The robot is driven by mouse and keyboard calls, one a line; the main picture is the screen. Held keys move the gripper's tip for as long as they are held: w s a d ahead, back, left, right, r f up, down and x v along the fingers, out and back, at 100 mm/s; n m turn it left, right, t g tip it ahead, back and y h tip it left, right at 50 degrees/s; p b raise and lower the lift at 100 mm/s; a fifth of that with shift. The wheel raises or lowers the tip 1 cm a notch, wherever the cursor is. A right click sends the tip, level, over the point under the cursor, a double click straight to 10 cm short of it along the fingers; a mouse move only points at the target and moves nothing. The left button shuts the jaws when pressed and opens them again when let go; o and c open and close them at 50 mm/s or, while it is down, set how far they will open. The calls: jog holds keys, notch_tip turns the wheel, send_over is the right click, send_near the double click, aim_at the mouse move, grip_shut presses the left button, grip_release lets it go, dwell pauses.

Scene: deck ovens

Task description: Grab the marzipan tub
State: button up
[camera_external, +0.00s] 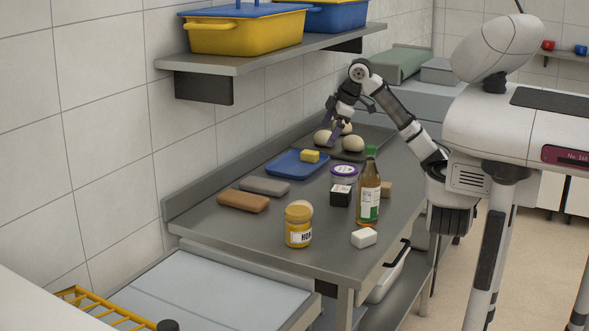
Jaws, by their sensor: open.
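A small round tub (343,178) with a white and purple lid stands on the steel counter, left of a tall bottle. It looks like the marzipan tub, but its label is too small to read. A black box with a pale top stands just in front and hides its lower part. My gripper (334,138) is open and points down behind the tub in the picture, close to the pale dough balls (353,144). It is apart from the tub. Whether its fingers touch a dough ball cannot be told.
A green-capped bottle (369,192), black box (341,196), honey jar (298,228) and white block (364,238) crowd the front. A blue tray (282,167) bears a yellow block (310,156). Brown (243,201) and grey (264,187) blocks lie left. A wall shelf (260,57) holds bins.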

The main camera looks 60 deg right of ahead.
jog(key=s+d+f+m+g+h+b, duration=0.1)
jog(key=s+d+f+m, duration=0.15)
jog(key=d+m, duration=0.3)
jog(key=s+d+f+m+h+b, duration=0.1)
jog(key=s+d+f+m, duration=0.1)
jog(key=d+f+m, duration=0.4)
jog(key=p, duration=0.2)
send_over(345, 169)
jog(key=s, duration=0.3)
jog(key=shift+n, duration=0.35)
jog(key=f, duration=0.3)
jog(key=a+f, duration=0.1)
jog(key=f, duration=0.1)
jog(key=shift+w, duration=0.25)
jog(key=shift+d+p+x, duration=0.2)
jog(key=shift+p+x, duration=0.6)
jog(key=shift+x, duration=2.1)
jog(key=shift+w+r, duration=0.15)
jog(key=c, duration=0.9)
